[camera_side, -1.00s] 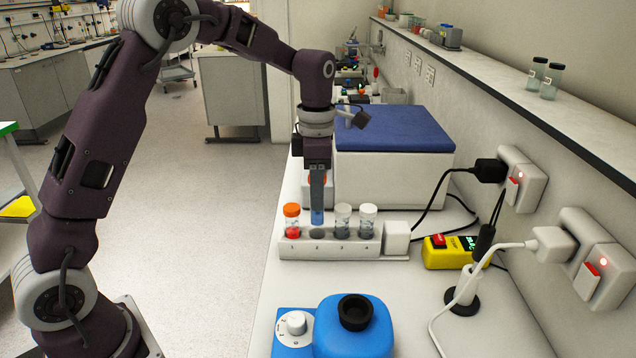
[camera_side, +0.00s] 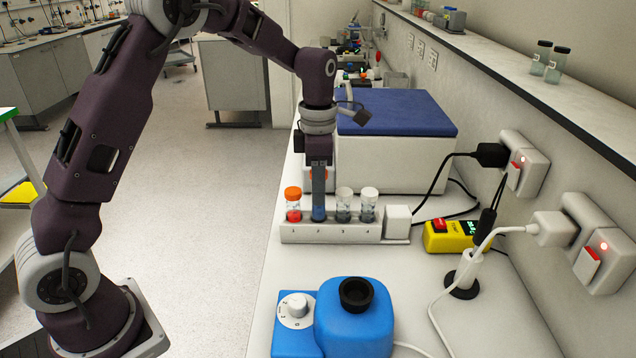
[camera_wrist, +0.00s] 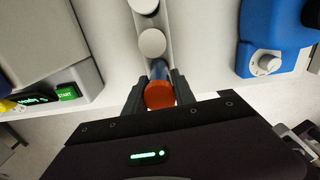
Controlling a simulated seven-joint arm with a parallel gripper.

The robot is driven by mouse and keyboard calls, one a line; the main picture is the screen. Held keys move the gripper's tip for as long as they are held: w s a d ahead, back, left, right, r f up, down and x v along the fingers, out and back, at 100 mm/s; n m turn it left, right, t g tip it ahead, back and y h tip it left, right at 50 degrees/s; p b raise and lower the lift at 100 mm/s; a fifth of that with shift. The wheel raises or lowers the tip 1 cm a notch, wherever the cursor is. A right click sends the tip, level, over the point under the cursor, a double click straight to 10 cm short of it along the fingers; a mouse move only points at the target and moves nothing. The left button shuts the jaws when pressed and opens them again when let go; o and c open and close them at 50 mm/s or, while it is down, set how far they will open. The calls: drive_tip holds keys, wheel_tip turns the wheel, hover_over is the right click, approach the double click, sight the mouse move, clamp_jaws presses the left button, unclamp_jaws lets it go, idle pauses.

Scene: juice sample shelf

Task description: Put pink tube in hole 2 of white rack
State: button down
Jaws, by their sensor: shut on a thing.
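My gripper (camera_side: 319,203) points down over hole 2 of the white rack (camera_side: 330,233). It is shut on a tube with blue contents (camera_side: 319,213). In the wrist view an orange-red cap (camera_wrist: 160,95) sits between the fingers, with blue beyond it. The tube's lower end is at the top of hole 2; how deep it sits I cannot tell. Hole 1 holds an orange-capped tube with red contents (camera_side: 293,205). White-capped tubes stand in hole 3 (camera_side: 343,205) and the last hole (camera_side: 368,205). No tube in view is plainly pink.
A white box with a blue lid (camera_side: 395,112) stands behind the rack. A yellow meter (camera_side: 450,236) with cables is to the right. A blue device with a white dial (camera_side: 297,310) and black-topped part (camera_side: 356,295) is in front. The bench between is clear.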

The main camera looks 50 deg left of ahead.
drive_tip(key=shift+f, duration=2.2)
drive_tip(key=c, duration=0.9)
unclamp_jaws()
drive_tip(key=shift+c, duration=0.2)
drive_tip(key=shift+r, duration=0.15)
